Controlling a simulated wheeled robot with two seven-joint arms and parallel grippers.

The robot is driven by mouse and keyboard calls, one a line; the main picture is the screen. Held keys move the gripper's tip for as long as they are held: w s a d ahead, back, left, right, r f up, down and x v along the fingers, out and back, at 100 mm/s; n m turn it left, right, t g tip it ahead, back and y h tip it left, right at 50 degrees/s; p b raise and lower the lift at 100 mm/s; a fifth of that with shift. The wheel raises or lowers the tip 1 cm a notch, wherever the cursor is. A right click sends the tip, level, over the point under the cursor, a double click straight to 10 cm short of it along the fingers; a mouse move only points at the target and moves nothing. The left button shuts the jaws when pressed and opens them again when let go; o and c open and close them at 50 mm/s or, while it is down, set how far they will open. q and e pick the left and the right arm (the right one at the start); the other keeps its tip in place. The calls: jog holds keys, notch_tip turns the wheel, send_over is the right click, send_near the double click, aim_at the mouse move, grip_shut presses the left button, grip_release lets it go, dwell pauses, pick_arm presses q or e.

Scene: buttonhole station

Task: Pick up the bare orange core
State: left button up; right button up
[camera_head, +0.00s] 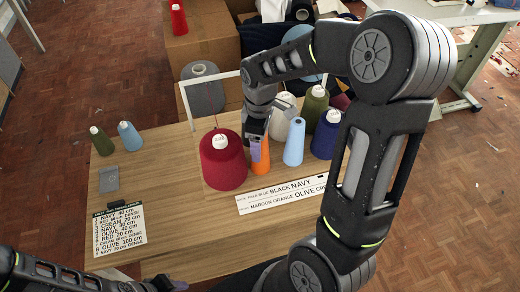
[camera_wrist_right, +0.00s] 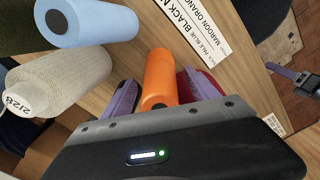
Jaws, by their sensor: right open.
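The bare orange core (camera_head: 262,160) stands on the wooden table between a large red cone (camera_head: 223,165) and a pale blue cone (camera_head: 294,145). My right gripper (camera_head: 256,140) reaches down over it from above, hiding its upper part in the head view. In the right wrist view the orange core (camera_wrist_right: 158,72) lies between the two purple-padded fingers. The fingers are open, one on each side of it; whether either touches it is unclear. My left gripper (camera_head: 168,284) is at the bottom edge of the head view, mostly cut off.
Cream (camera_head: 278,125), olive (camera_head: 314,110) and navy (camera_head: 325,138) cones crowd the right of the core. A label strip (camera_head: 280,193) lies in front. Small olive and blue cones (camera_head: 130,136) and a list card (camera_head: 118,229) are at left. The table's front middle is clear.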

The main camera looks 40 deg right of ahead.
jog(key=shift+c, duration=0.6)
jog(key=c, duration=1.3)
jog(key=shift+r, duration=0.15)
notch_tip(320, 180, up, 18)
jog(key=shift+f, duration=0.1)
